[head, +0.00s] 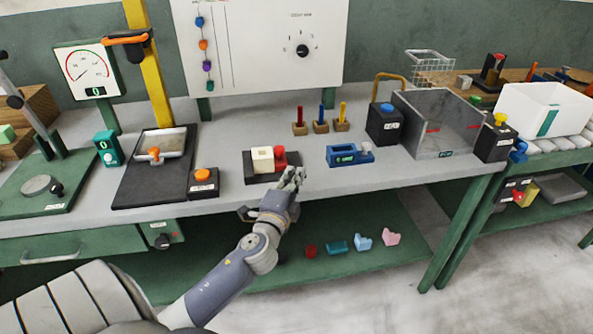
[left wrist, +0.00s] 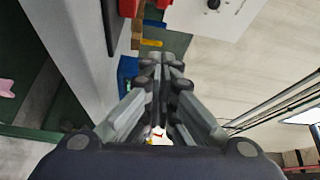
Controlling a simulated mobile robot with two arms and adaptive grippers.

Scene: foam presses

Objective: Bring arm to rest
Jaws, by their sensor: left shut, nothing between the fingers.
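My left arm reaches up from the bottom of the head view. Its gripper (head: 291,179) is shut and empty, in front of the bench edge, just right of and below a black fixture (head: 258,180) with a cream block (head: 263,160) and a red block (head: 280,157). In the left wrist view the gripper (left wrist: 163,62) shows with its fingers together and nothing between them. My right gripper is in neither view.
The grey bench (head: 232,202) carries a gauge (head: 86,72), a blue fixture (head: 343,155), colored pegs and a clear box (head: 438,118). Several small colored pieces lie on the green lower shelf (head: 270,280). The floor (head: 480,275) at the right is clear.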

